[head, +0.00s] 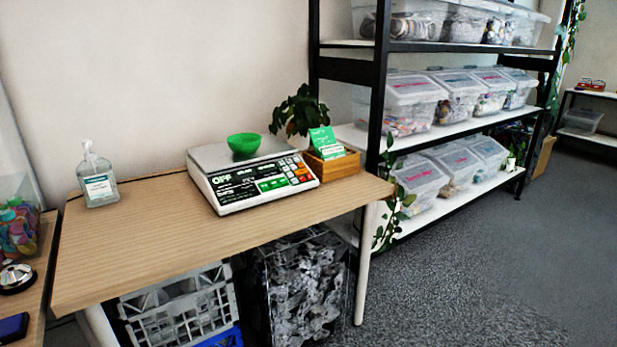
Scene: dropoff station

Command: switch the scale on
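The scale (232,194) stands on the wooden table, right of its middle. It is white with a grey weighing plate (208,158) on top. Its front panel has a dark display (232,180) with the word OFF at its left end, and a keypad (290,171) with orange, white and green keys on the right. A green bowl (244,144) sits on the plate. My gripper is not in this view.
A pump bottle (99,183) stands at the table's (140,245) back left. A wooden box with green cards (333,168) and a plant (297,110) are right of the scale. Crates (180,310) stand underneath. A shelf with clear bins (415,92) is at right; the table's front left is clear.

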